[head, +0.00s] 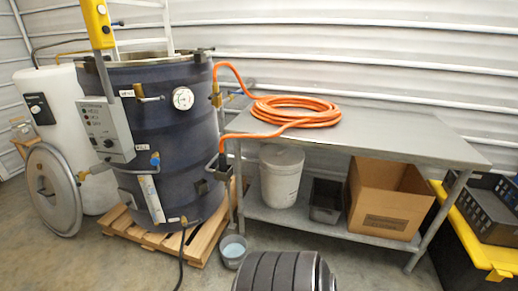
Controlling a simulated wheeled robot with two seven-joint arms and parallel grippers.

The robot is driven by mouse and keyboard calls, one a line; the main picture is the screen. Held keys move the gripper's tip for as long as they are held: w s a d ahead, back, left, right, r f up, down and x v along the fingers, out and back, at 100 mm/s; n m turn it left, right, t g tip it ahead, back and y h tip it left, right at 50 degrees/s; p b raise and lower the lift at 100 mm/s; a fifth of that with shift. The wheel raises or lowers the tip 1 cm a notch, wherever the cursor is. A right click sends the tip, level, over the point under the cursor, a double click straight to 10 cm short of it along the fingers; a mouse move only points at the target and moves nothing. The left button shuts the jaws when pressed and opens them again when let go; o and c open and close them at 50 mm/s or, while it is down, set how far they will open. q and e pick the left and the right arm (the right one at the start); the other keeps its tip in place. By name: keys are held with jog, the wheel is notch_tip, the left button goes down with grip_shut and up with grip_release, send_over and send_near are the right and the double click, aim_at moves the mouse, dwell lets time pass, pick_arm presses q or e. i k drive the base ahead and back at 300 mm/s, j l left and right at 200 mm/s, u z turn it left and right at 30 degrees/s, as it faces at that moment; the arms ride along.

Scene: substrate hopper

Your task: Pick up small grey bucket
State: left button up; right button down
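The small grey bucket (233,254) stands upright on the concrete floor. It is beside the front left leg of the metal table, just right of the wooden pallet. Its open top shows a pale blue-grey inside; I cannot tell if it holds anything. No handle can be made out.
A dark blue drum (170,130) stands on the pallet (150,240), with a black cable trailing below. A metal table (390,135) carries an orange hose (300,112). Its lower shelf holds a white bucket (281,178), a dark bin (326,200) and a cardboard box (385,210).

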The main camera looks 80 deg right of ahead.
aim_at(232, 248)
jog(key=z, duration=2.1)
jog(key=i+l+u, duration=0.1)
jog(key=l, duration=0.25)
jog(key=i, duration=0.1)
